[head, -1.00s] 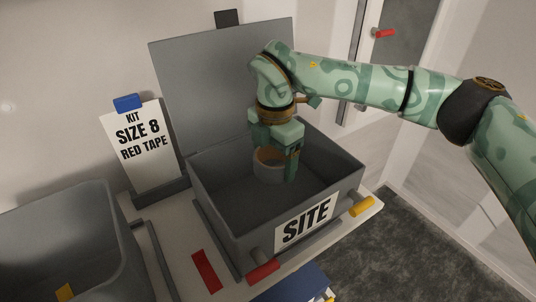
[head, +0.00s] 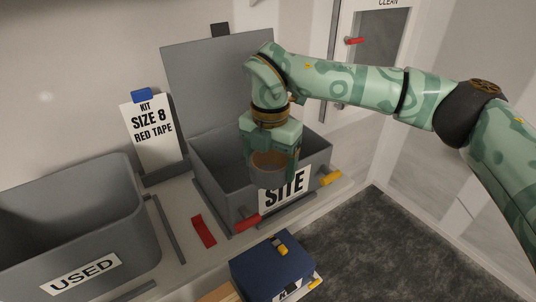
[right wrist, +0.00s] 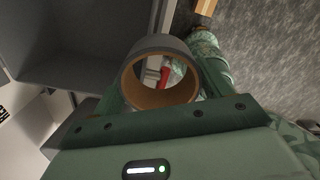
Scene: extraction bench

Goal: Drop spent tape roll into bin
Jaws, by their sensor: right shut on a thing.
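The tape roll (head: 268,180), a grey ring with a brown inside, is held between the fingers of my right gripper (head: 271,160). A grey bin labelled USED (head: 130,257) stands at the lower left, apart from the roll. Its visible inside looks empty, but its near floor is hidden. My left gripper is not in view.
The SITE box's raised lid (head: 205,85) stands behind it. A kit sign (head: 153,135) stands between bin and box. A red strip (head: 203,231) lies on the bench. A blue box (head: 262,262) is at the lower front. Dark floor (head: 385,245) lies to the right.

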